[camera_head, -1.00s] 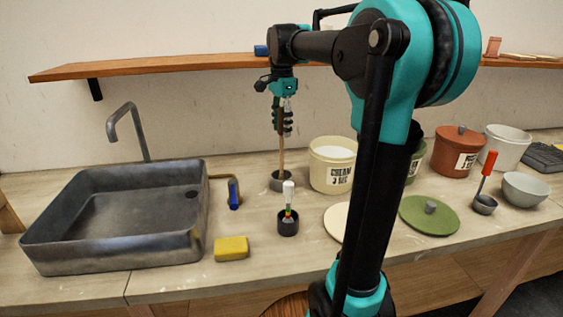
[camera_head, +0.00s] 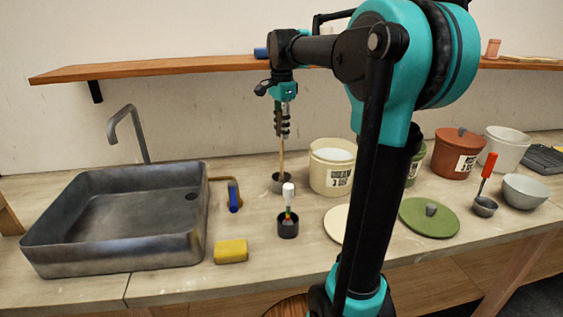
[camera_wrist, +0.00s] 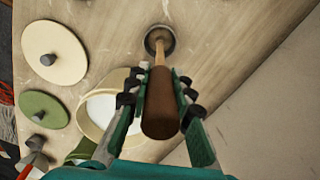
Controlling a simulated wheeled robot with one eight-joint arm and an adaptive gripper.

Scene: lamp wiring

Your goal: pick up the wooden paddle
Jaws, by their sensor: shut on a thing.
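The wooden paddle (camera_head: 281,158) stands upright with its lower end in a small dark round holder (camera_head: 281,187) at the back of the counter. My gripper (camera_head: 282,122) points down over the holder and is shut on the top of the paddle's handle. In the wrist view the brown handle (camera_wrist: 161,103) lies between the fingers of my gripper (camera_wrist: 160,98). Its paler shaft runs down into the holder (camera_wrist: 159,40). The paddle's lower end is hidden in the holder.
A cream bucket (camera_head: 331,165) stands close right of the paddle. A dark cup with a white-handled tool (camera_head: 288,196) is in front. The sink (camera_head: 115,215), blue-handled tool (camera_head: 233,196) and yellow sponge (camera_head: 231,251) lie left. A wooden shelf (camera_head: 160,66) runs behind.

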